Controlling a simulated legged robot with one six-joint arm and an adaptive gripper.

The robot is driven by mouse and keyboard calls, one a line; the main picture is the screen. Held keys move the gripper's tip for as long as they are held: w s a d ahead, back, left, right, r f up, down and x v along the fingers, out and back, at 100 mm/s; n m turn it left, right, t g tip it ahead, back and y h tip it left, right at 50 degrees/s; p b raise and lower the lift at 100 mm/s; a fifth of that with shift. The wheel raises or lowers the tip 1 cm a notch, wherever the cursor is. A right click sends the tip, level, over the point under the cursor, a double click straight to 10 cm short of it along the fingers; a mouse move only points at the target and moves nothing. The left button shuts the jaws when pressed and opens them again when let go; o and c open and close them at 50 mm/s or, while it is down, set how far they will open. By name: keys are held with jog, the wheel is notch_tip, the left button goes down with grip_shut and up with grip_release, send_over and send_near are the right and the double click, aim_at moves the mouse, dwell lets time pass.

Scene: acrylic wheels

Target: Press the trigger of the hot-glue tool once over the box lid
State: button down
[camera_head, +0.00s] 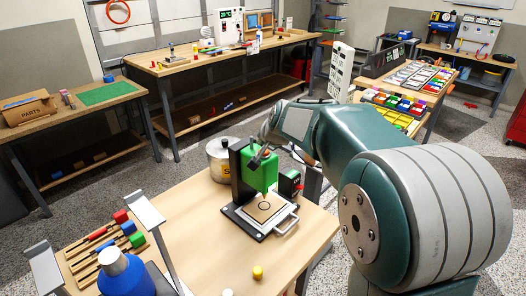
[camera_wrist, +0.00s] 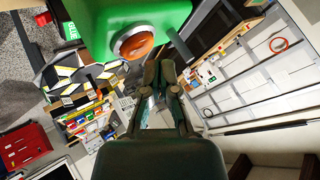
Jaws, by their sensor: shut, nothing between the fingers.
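The hot-glue tool is a green block (camera_head: 262,170) on a black upright at the front bench. Under it, a tan square piece with a dark ring (camera_head: 264,207), perhaps the box lid, lies on the tool's base plate. My gripper (camera_head: 257,159) is at the upper part of the green block. In the wrist view the green block (camera_wrist: 98,28) fills the top, with an orange round button (camera_wrist: 136,42) in a metal ring, likely the trigger. My gripper (camera_wrist: 160,68) is shut and empty, its tips just right of and below the button. I cannot tell whether they touch the block.
A silver pot (camera_head: 221,160) stands behind the tool. A small dark box (camera_head: 289,182) is to its right. A yellow cap (camera_head: 257,272), a blue bottle (camera_head: 122,272) and a rack of coloured-handled tools (camera_head: 105,243) are nearer. The bench top left of the tool is clear.

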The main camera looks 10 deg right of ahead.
jog(key=shift+f, duration=0.35)
jog(key=shift+s+f, duration=0.1)
jog(key=shift+f, duration=0.55)
dwell(0.9)
jog(key=shift+r, duration=1.05)
jog(key=shift+r, duration=2.5)
